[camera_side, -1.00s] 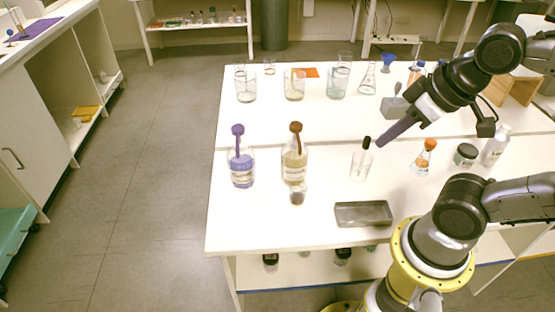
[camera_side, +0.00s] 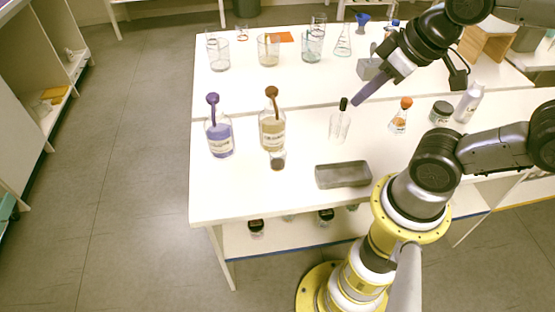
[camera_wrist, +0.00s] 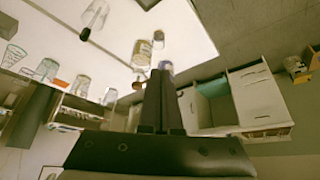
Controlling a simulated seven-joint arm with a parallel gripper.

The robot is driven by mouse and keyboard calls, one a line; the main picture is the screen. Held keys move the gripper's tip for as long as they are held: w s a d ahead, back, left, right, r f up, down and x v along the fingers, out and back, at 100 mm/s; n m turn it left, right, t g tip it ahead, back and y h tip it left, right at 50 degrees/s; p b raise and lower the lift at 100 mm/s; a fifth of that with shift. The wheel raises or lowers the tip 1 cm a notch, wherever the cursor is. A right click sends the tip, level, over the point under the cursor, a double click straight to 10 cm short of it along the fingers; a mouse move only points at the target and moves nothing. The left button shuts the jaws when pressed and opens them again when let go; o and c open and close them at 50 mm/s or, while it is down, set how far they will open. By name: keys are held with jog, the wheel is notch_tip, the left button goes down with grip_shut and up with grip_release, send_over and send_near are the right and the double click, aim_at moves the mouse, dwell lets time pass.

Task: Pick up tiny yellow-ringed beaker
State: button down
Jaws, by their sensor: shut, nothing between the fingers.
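No yellow ring can be clearly made out on any vessel. A tiny glass beaker (camera_side: 278,160) with dark contents stands in front of the tan bottle (camera_side: 272,128). Another small beaker with a reddish rim (camera_side: 242,33) stands at the back left among larger beakers, such as a clear one (camera_side: 218,55) and a yellowish-tinted one (camera_side: 268,50). My gripper (camera_side: 354,103) is shut and empty, angled down left close to the black top of a clear dropper bottle (camera_side: 340,126); contact cannot be told. The wrist view shows its shut fingers (camera_wrist: 161,95) and the tan bottle (camera_wrist: 142,52).
A purple bottle (camera_side: 219,138) stands left of the tan one. An orange-capped flask (camera_side: 400,118), dark-lidded jar (camera_side: 441,111) and white bottle (camera_side: 468,103) stand to the right. The table's front left corner is clear.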

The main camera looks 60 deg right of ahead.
dwell(0.3)
jog(key=shift+c, duration=1)
grip_release()
